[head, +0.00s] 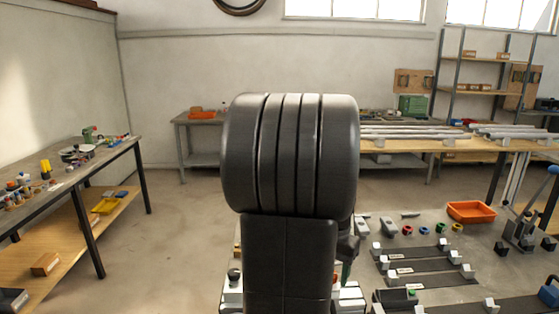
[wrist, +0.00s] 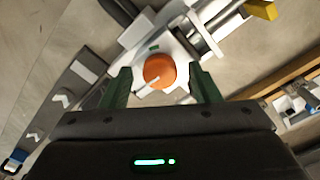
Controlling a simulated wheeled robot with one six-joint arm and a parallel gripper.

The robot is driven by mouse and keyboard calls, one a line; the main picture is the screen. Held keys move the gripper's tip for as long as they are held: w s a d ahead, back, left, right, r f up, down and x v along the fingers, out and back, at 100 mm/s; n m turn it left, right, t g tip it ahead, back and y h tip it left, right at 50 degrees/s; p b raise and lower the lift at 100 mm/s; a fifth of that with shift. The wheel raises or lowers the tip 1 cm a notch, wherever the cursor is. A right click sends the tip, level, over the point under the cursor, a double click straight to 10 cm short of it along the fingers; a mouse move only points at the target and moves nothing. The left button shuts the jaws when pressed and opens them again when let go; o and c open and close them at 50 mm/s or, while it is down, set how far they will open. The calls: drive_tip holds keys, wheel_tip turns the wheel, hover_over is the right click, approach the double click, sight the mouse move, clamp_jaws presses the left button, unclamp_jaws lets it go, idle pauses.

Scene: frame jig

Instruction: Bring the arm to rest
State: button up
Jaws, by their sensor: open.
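My gripper (wrist: 161,78) shows in the wrist view with its two green fingers spread apart. An orange round knob or cap (wrist: 160,71) on a white block (wrist: 150,52) appears between the fingertips. I cannot tell how far below them it is. The fingers do not appear to touch it, and nothing is held. In the head view my own dark arm fills the middle and hides most of the gripper; only a bit of green shows at its lower right.
In the head view, a work surface with dark jig rails (head: 412,258), small coloured rings (head: 423,231) and an orange tray (head: 471,212) lies to the right. A cluttered table (head: 60,190) stands at left. A bench with long metal bars (head: 415,132) is behind. Open floor (head: 165,240) lies left of my arm.

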drive_tip(key=shift+m+b, duration=0.7)
drive_tip(key=shift+m, duration=1.5)
